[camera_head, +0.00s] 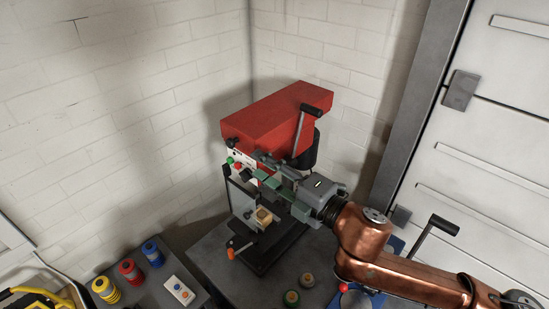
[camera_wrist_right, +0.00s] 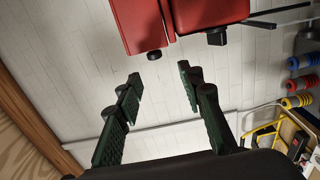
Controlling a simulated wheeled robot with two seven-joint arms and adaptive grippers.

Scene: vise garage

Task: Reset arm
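My right gripper (camera_head: 264,170) reaches in from the right on a copper-coloured arm, in front of the red machine (camera_head: 275,112). In the right wrist view, the two dark green fingers of this gripper (camera_wrist_right: 158,76) stand wide apart with nothing between them. The red machine (camera_wrist_right: 142,22) shows at the top of that view, beyond the fingertips. In the head view the fingers are near its white front panel with coloured buttons (camera_head: 238,160); I cannot tell whether they touch. A small wooden block (camera_head: 263,216) sits in the machine below the gripper. My left gripper is not in view.
Yellow (camera_head: 106,290), red (camera_head: 131,272) and blue (camera_head: 153,254) spools stand at left beside a white button box (camera_head: 179,291). A crank handle (camera_head: 436,236) rises at right. Brick walls stand behind.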

